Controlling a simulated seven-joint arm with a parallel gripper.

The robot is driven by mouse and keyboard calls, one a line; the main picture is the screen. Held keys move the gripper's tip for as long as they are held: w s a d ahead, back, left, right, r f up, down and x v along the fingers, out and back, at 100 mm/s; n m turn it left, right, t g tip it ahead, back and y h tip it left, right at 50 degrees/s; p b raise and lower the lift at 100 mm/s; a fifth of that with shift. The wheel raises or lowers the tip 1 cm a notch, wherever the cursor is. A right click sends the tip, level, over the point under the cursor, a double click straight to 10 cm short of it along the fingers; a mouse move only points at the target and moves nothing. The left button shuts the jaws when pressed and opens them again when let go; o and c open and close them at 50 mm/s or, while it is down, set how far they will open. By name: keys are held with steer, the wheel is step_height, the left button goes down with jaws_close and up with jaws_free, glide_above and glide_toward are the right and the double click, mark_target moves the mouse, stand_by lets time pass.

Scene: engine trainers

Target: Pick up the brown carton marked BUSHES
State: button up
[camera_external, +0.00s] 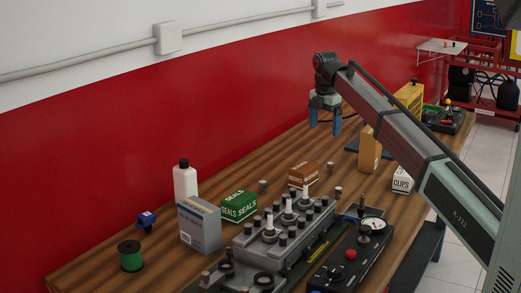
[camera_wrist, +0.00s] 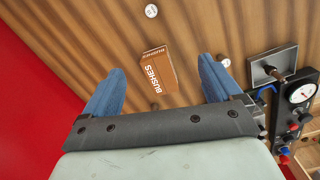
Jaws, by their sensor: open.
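The brown carton marked BUSHES (camera_external: 304,175) lies on the wooden bench, behind the grey engine block and right of the green SEALS box. In the wrist view the carton (camera_wrist: 157,70) shows with its white lettering, beyond and between my two blue fingers. My gripper (camera_external: 325,131) is open and empty, well above the bench and to the right of the carton in the external view. Its blue fingers (camera_wrist: 158,84) are spread wide in the wrist view, and nothing is between them at their own height.
Near the carton stand the green SEALS box (camera_external: 239,206), the grey engine block (camera_external: 285,235) and small metal parts (camera_external: 338,192). A gauge panel (camera_external: 352,255) lies at the front. A tan box (camera_external: 369,150) and the CLIPS carton (camera_external: 402,183) are to the right. A red wall runs behind.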

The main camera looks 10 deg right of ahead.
steer(key=n, duration=0.2)
glide_above(302, 166)
steer(key=f, duration=0.2)
steer(key=a, duration=0.1)
steer(key=shift+g+y, duration=0.3)
steer(key=f, duration=0.8)
steer(key=shift+s+d+f, duration=0.1)
steer(key=shift+s+f, duration=0.1)
steer(key=shift+s, duration=0.05)
steer(key=shift+w+d+f, duration=0.1)
steer(key=shift+d+f, duration=0.05)
steer(key=shift+f, duration=0.6)
steer(key=shift+w+d+f, duration=0.1)
steer(key=shift+d+f, duration=0.1)
steer(key=shift+f, duration=0.5)
steer(key=shift+w+d+f, duration=0.1)
steer(key=shift+d+f, duration=0.05)
steer(key=shift+f, duration=1.15)
steer(key=c, duration=1.3)
steer(key=shift+o, duration=0.2)
steer(key=shift+r, duration=0.15)
